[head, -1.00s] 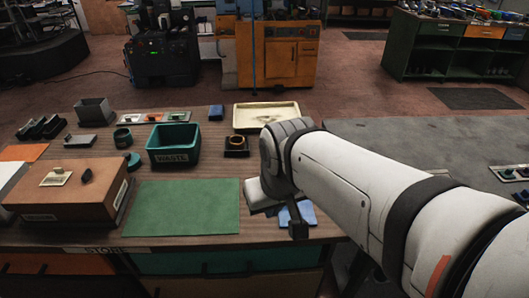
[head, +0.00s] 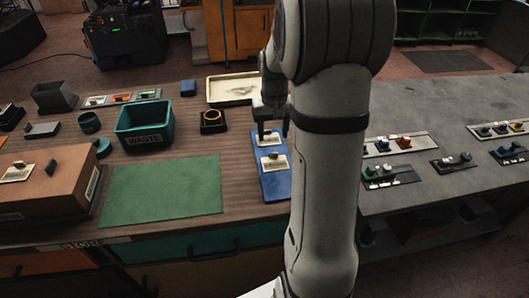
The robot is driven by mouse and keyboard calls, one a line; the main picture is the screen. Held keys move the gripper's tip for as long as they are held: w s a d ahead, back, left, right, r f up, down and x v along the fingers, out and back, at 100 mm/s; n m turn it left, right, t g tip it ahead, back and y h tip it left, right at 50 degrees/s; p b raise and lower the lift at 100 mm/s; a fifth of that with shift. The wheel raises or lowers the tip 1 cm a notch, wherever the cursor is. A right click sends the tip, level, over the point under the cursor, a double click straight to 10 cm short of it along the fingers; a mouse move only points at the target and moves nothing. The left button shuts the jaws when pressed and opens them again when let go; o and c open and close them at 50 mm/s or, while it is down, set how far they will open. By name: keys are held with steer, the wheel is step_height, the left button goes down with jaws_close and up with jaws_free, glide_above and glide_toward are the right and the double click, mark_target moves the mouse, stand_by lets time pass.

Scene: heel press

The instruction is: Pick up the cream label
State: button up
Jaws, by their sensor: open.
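Two cream labels with small dark knobs lie on a blue mat (head: 277,188) left of my arm. The farther cream label (head: 266,140) is right below my gripper (head: 272,133), partly hidden by it. The nearer cream label (head: 274,163) lies just in front, with dark print. My gripper points down with its fingers apart, one on each side over the farther label. I cannot tell whether the fingers touch it. A third cream label (head: 17,172) with a knob lies on the brown box at left.
A green mat (head: 162,190) lies clear to the left. A teal WASTE bin (head: 145,138), a dark square holder (head: 213,127) and a cream tray (head: 226,101) stand behind it. The brown box (head: 45,198) is far left. A grey table (head: 450,120) with small knobbed pieces is at right.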

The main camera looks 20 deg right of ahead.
mark_target(275, 161)
steer(key=shift+w+d+f, duration=0.2)
steer(key=shift+d+f, duration=0.05)
steer(key=shift+f, duration=0.45)
step_height(275, 161, down, 7)
steer(key=shift+r+p, duration=0.1)
steer(key=shift+p, duration=0.6)
steer(key=shift+c, duration=0.4)
steer(key=c, duration=0.8)
steer(key=shift+c, duration=0.2)
steer(key=shift+r, duration=0.1)
